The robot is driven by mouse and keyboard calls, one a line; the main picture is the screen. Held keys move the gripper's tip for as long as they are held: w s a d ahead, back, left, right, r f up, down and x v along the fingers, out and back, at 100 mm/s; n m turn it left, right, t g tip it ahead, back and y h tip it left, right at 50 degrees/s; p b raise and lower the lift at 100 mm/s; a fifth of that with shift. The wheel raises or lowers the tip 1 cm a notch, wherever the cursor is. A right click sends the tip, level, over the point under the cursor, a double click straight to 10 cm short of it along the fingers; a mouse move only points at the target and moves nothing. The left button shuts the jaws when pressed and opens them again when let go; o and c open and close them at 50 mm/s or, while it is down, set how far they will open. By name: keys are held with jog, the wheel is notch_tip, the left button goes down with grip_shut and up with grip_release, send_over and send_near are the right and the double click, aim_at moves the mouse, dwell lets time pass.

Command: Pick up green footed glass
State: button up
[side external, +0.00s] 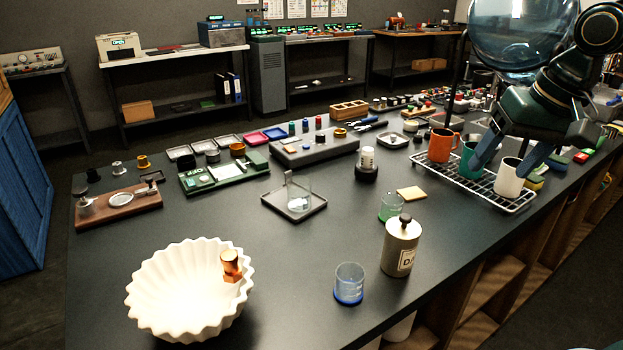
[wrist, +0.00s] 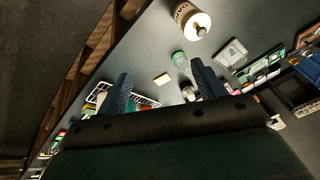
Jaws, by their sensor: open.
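The green footed glass (side external: 390,207) is a small clear green tumbler, standing upright on the dark table just behind the metal canister in the side view. It also shows in the wrist view (wrist: 179,58), ahead of the fingertips. My gripper (side external: 503,168) is open, its two blue fingers spread above the wire rack of mugs at the right. In the wrist view the gripper (wrist: 160,78) has no object between its fingers. The gripper is well to the right of the glass and apart from it.
The labelled canister (side external: 401,247) stands close to the glass, and a blue-based glass (side external: 349,284) is farther forward. A yellow pad (side external: 411,194) lies beside the green glass. The rack (side external: 466,180) holds orange, teal and white mugs. A fluted white bowl (side external: 168,290) stands front left.

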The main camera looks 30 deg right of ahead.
jog(key=w+d+f+m+g, duration=0.1)
jog(key=w+m+g, duration=0.1)
jog(key=w+m, duration=0.8)
jog(key=m+g, duration=0.2)
jog(key=m, duration=0.2)
send_over(393, 200)
jog(key=s+a, duration=0.1)
jog(key=a, duration=0.1)
notch_tip(393, 200, down, 6)
jog(key=f, duration=0.1)
jog(key=shift+d+r, duration=0.15)
jog(key=shift+r, duration=0.1)
jog(key=shift+s+f, duration=0.1)
jog(key=shift+f, duration=4.2)
jog(key=shift+f, duration=0.1)
jog(key=shift+f, duration=2.5)
jog(key=shift+c, duration=0.4)
jog(key=c, duration=1)
